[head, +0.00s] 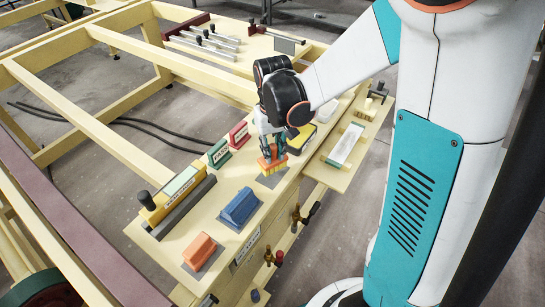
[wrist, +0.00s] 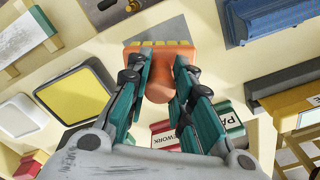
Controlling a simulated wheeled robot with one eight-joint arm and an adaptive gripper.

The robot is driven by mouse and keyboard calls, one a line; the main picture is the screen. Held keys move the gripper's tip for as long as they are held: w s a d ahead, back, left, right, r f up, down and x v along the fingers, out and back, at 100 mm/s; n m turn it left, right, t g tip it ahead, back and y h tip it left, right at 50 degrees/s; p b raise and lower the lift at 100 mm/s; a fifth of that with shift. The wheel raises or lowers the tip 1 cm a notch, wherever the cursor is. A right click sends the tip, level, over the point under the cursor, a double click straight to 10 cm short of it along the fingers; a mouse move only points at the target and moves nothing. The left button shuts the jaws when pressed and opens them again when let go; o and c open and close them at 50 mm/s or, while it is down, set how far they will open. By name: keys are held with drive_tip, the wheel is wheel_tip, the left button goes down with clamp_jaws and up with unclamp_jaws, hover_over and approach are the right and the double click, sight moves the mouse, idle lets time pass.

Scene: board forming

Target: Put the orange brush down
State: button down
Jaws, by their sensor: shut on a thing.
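The orange brush (head: 271,163) is between the fingers of my gripper (head: 270,148), which is shut on it. In the wrist view the orange brush (wrist: 160,57) shows its yellow bristles pointing away from my gripper (wrist: 158,68). A grey pad (head: 274,180) lies directly under the brush; it also shows past the bristles in the wrist view (wrist: 172,27). The brush looks upright and very low over the pad. I cannot tell whether the bristles touch it. My fingers hide part of the brush's sides.
A blue block (head: 239,208) and an orange-red block (head: 199,250) sit on pads nearer the front. Green (head: 219,153) and red (head: 239,134) labelled blocks stand to the left. A yellow-topped tray (head: 301,138) is close on the right. A white-topped board (head: 345,146) lies farther right.

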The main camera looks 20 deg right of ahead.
sight(273, 157)
drive_tip(key=shift+f+b, duration=0.35)
drive_tip(key=shift+f, duration=1.2)
drive_tip(key=shift+f, duration=0.2)
drive_tip(key=c, duration=1.4)
unclamp_jaws()
